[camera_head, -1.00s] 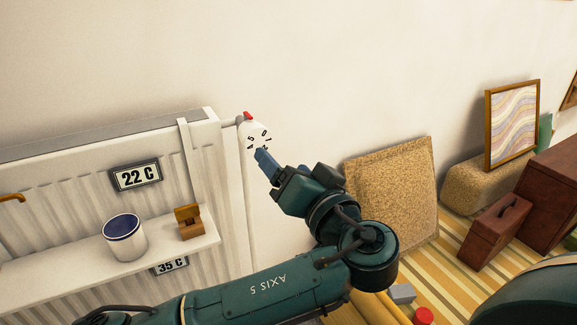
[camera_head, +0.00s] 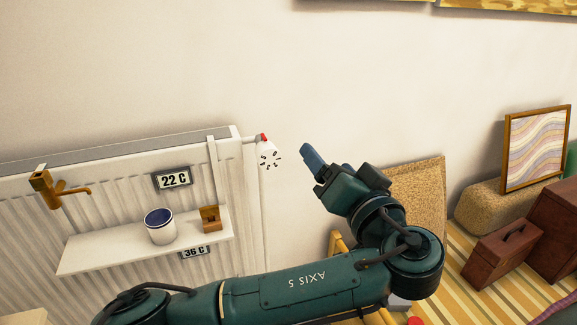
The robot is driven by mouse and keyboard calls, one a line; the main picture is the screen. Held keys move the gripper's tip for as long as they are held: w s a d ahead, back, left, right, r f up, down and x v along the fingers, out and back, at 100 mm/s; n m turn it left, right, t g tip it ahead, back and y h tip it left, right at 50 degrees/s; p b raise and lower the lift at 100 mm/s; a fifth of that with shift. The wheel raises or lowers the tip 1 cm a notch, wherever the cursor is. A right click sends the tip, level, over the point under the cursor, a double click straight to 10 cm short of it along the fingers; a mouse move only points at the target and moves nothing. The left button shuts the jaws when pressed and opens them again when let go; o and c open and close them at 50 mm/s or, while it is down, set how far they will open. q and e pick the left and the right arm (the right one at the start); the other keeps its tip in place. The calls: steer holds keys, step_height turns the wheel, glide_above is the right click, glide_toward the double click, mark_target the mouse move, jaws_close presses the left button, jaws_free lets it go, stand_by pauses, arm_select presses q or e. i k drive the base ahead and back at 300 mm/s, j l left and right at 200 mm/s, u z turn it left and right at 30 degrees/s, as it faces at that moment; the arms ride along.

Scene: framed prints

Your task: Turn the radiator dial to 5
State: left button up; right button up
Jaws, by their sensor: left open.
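The white radiator dial (camera_head: 268,156) sits at the radiator's upper right corner, on a pipe beside the wall. It has dark numbers around its face and a red mark at its top. The digits are too small to read surely. My left gripper (camera_head: 312,158) is open and empty, to the right of the dial and apart from it. Its blue fingers point up and left. The white radiator (camera_head: 110,170) stands against the wall at the left. My right gripper is not in view.
A shelf (camera_head: 110,252) on the radiator holds a white cup (camera_head: 160,226) and a small wooden block (camera_head: 209,219). A brass tap (camera_head: 58,188) is at the left. A cork board (camera_head: 420,195), brown cases (camera_head: 500,252) and a framed print (camera_head: 535,148) stand at the right.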

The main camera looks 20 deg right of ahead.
mark_target(269, 157)
steer(key=k+l, duration=0.35)
steer(key=k, duration=0.15)
steer(key=k+l, duration=0.4)
steer(key=k, duration=0.15)
